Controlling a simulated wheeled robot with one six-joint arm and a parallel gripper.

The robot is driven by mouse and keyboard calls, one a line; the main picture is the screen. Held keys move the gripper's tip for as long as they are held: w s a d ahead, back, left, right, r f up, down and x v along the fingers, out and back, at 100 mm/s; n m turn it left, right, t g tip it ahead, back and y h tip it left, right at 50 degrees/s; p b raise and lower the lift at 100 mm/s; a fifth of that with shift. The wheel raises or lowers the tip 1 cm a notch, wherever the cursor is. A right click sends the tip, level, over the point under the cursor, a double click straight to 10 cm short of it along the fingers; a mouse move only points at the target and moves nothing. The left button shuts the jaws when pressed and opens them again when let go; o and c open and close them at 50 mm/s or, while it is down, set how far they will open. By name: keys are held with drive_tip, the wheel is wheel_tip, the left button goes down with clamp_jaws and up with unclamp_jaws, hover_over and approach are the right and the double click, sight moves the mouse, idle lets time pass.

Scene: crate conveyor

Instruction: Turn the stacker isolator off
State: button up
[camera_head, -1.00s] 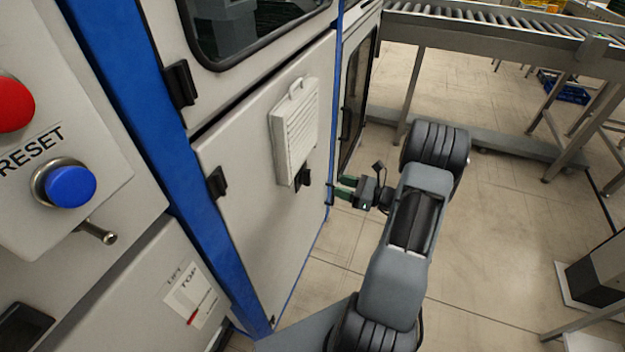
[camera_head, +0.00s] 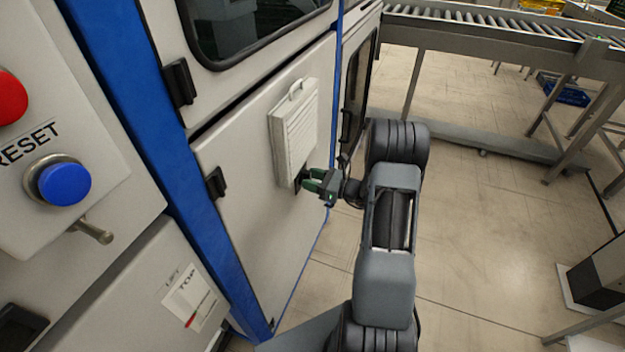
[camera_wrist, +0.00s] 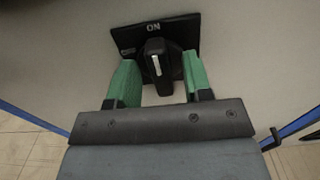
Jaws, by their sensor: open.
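The stacker isolator (camera_wrist: 184,33) shows in the wrist view as a black plate with a black rotary knob (camera_wrist: 157,60) on a pale cabinet panel. The knob's white line points to the "ON" label, and an "OFF" label sits at the plate's left. My gripper (camera_wrist: 160,80) is open, with one green finger on each side of the knob; I cannot tell whether they touch it.
A blue RESET button (camera_head: 64,184) and a red button (camera_head: 8,97) are at the left. A roller conveyor (camera_head: 500,22) runs behind.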

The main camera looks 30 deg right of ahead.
drive_tip(key=shift+c, duration=0.3)
clamp_jaws()
drive_tip(key=shift+f, duration=0.1)
drive_tip(key=n+b, duration=0.6)
drive_tip(key=b, duration=0.1)
drive_tip(key=n+b, duration=0.5)
drive_tip(key=b, duration=0.2)
drive_tip(key=n+b, duration=0.6)
drive_tip(key=b, duration=0.2)
drive_tip(key=shift+s+a+f+n, duration=0.25)
drive_tip(key=shift+f+n, duration=0.05)
drive_tip(key=shift+f, duration=0.1)
drive_tip(key=shift+r, duration=0.1)
